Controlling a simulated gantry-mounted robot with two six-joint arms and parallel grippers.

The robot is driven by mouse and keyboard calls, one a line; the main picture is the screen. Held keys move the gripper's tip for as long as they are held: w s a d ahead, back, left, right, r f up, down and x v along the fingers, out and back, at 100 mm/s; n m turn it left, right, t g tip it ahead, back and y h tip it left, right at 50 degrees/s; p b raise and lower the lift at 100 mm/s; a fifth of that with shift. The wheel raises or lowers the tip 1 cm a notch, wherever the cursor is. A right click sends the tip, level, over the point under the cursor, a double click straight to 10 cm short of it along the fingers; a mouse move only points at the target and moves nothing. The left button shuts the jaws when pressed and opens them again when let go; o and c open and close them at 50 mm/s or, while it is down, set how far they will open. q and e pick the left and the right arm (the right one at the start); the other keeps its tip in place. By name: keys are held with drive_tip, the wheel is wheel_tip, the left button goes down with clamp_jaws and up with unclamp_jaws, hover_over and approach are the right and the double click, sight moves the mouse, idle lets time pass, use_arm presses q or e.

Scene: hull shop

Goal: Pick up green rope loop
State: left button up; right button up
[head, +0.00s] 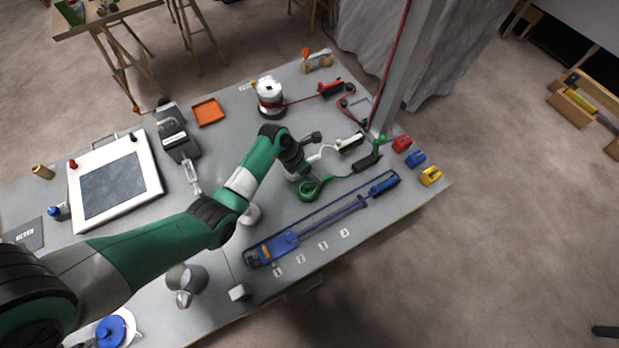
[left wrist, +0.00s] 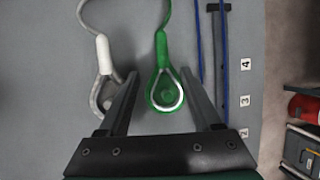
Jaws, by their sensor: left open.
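The green rope loop (head: 310,190) lies on the grey table, and its rope runs right to a dark green handle (head: 367,161). In the left wrist view the loop (left wrist: 163,92) has a metal thimble and sits between the fingers. My left gripper (left wrist: 157,93) is open around it, with neither finger seen touching the loop. In the head view the left gripper (head: 302,165) is at the loop's upper left. A white rope loop (left wrist: 103,92) lies left of the green one, close to the left finger. My right gripper is not in view.
A blue tool (head: 318,222) lies along the table's front edge beside numbered labels. Red, blue and yellow blocks (head: 430,176) stand at the right corner. A grey post (head: 398,75) rises behind the ropes. A red-and-white spool (head: 269,95) stands at the back.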

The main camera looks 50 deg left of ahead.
use_arm(q)
drive_tip(key=b+x, duration=0.1)
drive_tip(key=x, duration=0.1)
drive_tip(key=b+x, duration=0.2)
drive_tip(key=x, duration=0.1)
drive_tip(key=shift+w+d, duration=0.1)
drive_tip(key=shift+d, duration=0.15)
drive_tip(key=shift+r, duration=0.1)
clamp_jaws()
